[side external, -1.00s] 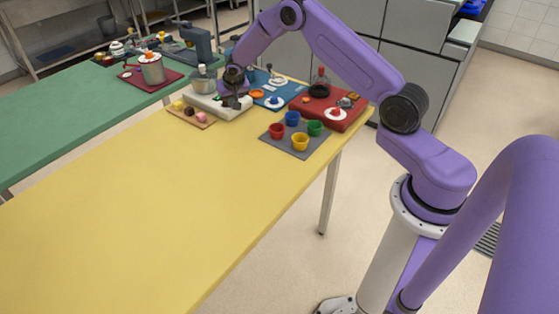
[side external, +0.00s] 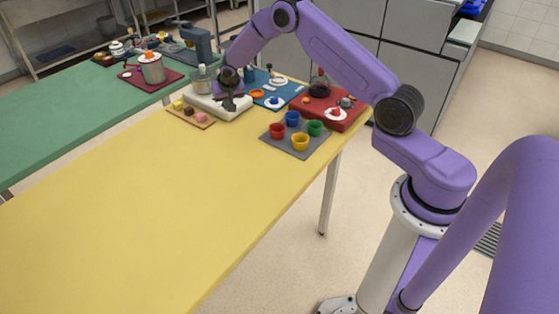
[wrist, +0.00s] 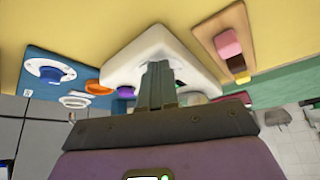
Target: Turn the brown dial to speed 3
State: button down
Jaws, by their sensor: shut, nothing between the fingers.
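The white unit (side external: 208,103) sits near the far end of the yellow table, with a grey metal pot (side external: 201,79) at its back. It also shows in the wrist view (wrist: 150,43). My gripper (side external: 229,105) is over the right part of this unit, with its fingers pointing down. In the wrist view the fingers (wrist: 157,72) are together and empty, in front of the unit. I cannot make out a brown dial in either view; the gripper covers part of the unit. I cannot tell whether the fingertips touch anything.
A small wooden board (side external: 206,124) with yellow, brown and pink pieces lies left of the unit. A blue board (side external: 276,102) and a red unit (side external: 313,116) stand to the right. A grey mat (side external: 281,147) holds several coloured cups. The near yellow table is clear.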

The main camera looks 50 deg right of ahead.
jog(key=shift+w+a, duration=0.25)
jog(key=shift+w, duration=0.05)
jog(key=shift+r, duration=0.1)
dwell(0.5)
jog(key=shift+s+a, duration=0.25)
jog(key=shift+r, duration=2.95)
jog(key=shift+s+d+f, duration=0.1)
jog(key=shift+d+f, duration=0.2)
jog(key=shift+f, duration=0.7)
jog(key=shift+s+d+f, duration=0.15)
jog(key=shift+d+f, duration=0.2)
jog(key=shift+f, duration=0.65)
jog(key=shift+s+d+f, duration=0.1)
jog(key=shift+d+f, duration=0.2)
jog(key=shift+f, duration=0.7)
jog(key=shift+w, duration=0.1)
